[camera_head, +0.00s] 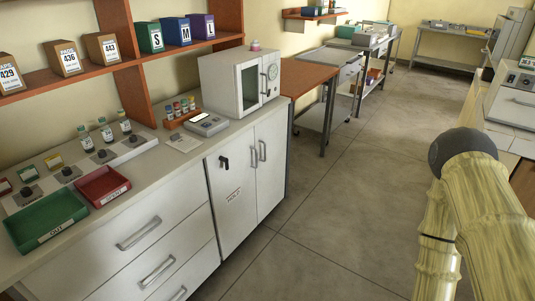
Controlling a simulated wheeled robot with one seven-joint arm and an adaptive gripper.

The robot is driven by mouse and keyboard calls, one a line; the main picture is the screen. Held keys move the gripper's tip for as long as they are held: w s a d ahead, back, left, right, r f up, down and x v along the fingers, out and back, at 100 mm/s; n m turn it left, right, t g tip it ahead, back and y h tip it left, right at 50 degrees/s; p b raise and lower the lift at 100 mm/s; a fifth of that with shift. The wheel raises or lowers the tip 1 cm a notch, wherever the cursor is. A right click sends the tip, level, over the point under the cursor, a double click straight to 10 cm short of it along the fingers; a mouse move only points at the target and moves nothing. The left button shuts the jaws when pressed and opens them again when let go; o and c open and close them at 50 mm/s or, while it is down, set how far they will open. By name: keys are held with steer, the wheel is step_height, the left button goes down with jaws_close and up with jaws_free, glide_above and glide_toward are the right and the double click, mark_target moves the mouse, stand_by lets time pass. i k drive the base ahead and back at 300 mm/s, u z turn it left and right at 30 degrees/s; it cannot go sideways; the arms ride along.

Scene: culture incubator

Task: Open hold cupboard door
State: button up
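The hold cupboard (236,215) is a white two-door unit under the counter, right of the drawers. Its left door carries a small label reading HOLD (234,195). Both doors look shut. Two grey bar handles, the left one (254,157) and the right one (262,150), stand close together near the line between the doors. A black key-like piece (223,162) sits on the upper part of the left door. My arm shows at the right of the picture, apart from the cupboard. My gripper is not in view.
A white incubator (224,82) stands on the counter above the cupboard. Green (47,222) and red (103,186) trays and several vials are left of it. Drawers with bar handles (139,234) adjoin the cupboard. The grey floor (320,220) before the doors is clear.

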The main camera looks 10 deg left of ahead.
mark_target(232, 192)
steer(key=u, duration=0.35)
steer(key=i, duration=0.6)
steer(key=u, duration=0.8)
steer(key=i, duration=0.3)
steer(key=u, duration=0.4)
